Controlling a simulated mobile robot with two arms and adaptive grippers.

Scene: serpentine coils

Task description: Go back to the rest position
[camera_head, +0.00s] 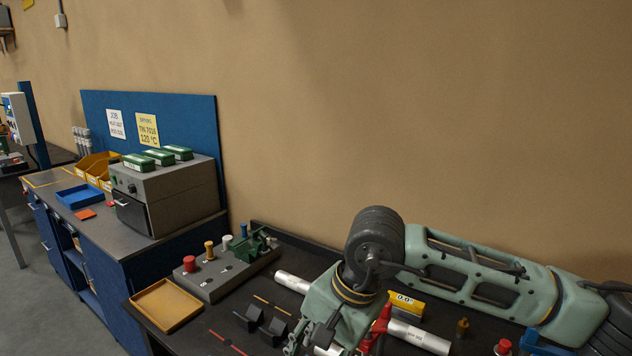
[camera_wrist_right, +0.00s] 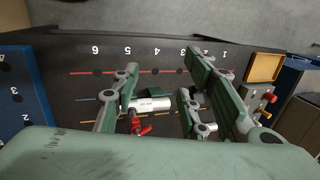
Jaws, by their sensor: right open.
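My right arm comes in from the right in the head view, and its green-grey gripper (camera_head: 318,338) hangs over the dark bench, partly cut off by the lower edge. In the right wrist view the gripper (camera_wrist_right: 163,80) is open, its fingers spread wide with nothing held between the pads. A silver cylinder (camera_wrist_right: 152,104) with a label lies on the bench beyond the fingers, with a red part (camera_wrist_right: 141,128) close to it. My left gripper is not in view.
The dark bench carries a tan tray (camera_head: 166,305), a grey block with knobs (camera_head: 213,276), silver bars (camera_head: 292,282) and a yellow box (camera_head: 406,305) close beside my arm. A blue cabinet with a grey oven (camera_head: 178,190) stands left. The wall above is clear.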

